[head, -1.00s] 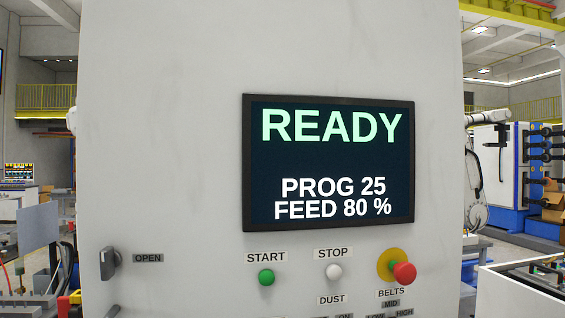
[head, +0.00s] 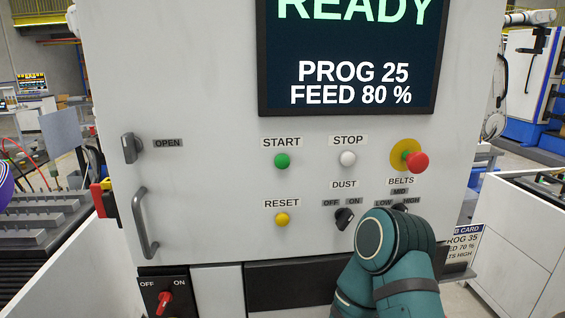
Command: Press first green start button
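The green START button (head: 281,160) sits on the light grey control panel (head: 215,110), under its START label. The display (head: 350,60) above it reads READY, PROG 25 and FEED 80 %. My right arm, teal, comes up from the bottom right in front of the panel, below and to the right of the button. Its gripper is hidden behind the arm link or out of frame. My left gripper is not in view.
The white STOP button (head: 347,158), yellow RESET button (head: 281,219) and red emergency button (head: 415,161) are near START. The DUST knob (head: 344,217) is below STOP. A door handle (head: 145,222) and a red switch (head: 164,302) are at left. A job card (head: 463,240) is at right.

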